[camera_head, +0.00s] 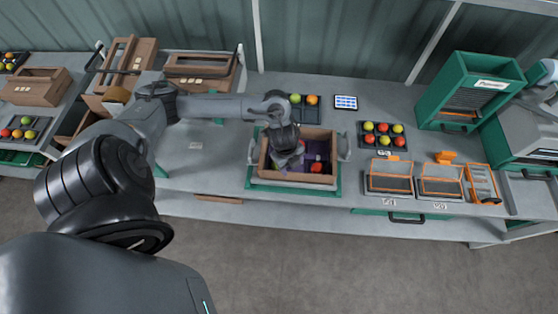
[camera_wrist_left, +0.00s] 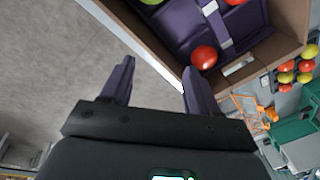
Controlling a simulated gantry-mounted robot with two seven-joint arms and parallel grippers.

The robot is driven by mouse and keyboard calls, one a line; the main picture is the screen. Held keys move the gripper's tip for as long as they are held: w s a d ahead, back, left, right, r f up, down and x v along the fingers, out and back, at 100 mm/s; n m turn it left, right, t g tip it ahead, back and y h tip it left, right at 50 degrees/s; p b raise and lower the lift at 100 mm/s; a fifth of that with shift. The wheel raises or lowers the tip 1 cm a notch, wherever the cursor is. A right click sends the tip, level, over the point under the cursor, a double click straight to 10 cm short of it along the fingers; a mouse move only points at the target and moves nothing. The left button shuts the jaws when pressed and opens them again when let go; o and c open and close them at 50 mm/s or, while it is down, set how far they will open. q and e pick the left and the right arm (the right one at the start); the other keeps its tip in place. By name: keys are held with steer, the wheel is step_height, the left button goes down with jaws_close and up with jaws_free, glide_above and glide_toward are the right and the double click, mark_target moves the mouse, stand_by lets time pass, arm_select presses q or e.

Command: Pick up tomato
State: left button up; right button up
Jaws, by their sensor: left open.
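A brown crate (camera_head: 300,180) stands on the bench with a purple lining and tomatoes inside. A red tomato (camera_head: 316,168) lies in its right part, and green shows beside my gripper. My left gripper (camera_head: 284,165) is over the crate's left part and hides some of the inside. In the left wrist view, my left gripper (camera_wrist_left: 157,72) is open with nothing between its fingers. A red tomato (camera_wrist_left: 204,57) lies in the crate (camera_wrist_left: 165,55) just past the right fingertip. Another red tomato (camera_wrist_left: 235,2) and a green tomato (camera_wrist_left: 150,2) are cut by the top edge.
A dark tray (camera_head: 382,148) of red and yellow-green tomatoes is right of the crate. Another tray (camera_head: 304,116) and a tablet (camera_head: 345,102) lie behind it. Orange-framed boxes (camera_head: 390,183) and a green machine (camera_head: 470,90) stand right.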

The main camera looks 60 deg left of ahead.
arm_select(q)
steer(key=shift+g+y, duration=0.4)
steer(key=shift+g, duration=0.5)
steer(key=a+f, duration=0.1)
steer(key=a, duration=0.1)
steer(key=s+a+f, duration=0.1)
steer(key=a, duration=0.1)
steer(key=s+a+f, duration=0.1)
steer(key=a, duration=0.1)
steer(key=shift+a, duration=0.4)
steer(key=shift+w+f+b, duration=0.1)
steer(key=shift+f+b, duration=0.2)
steer(key=shift+f, duration=2.65)
steer(key=c, duration=0.4)
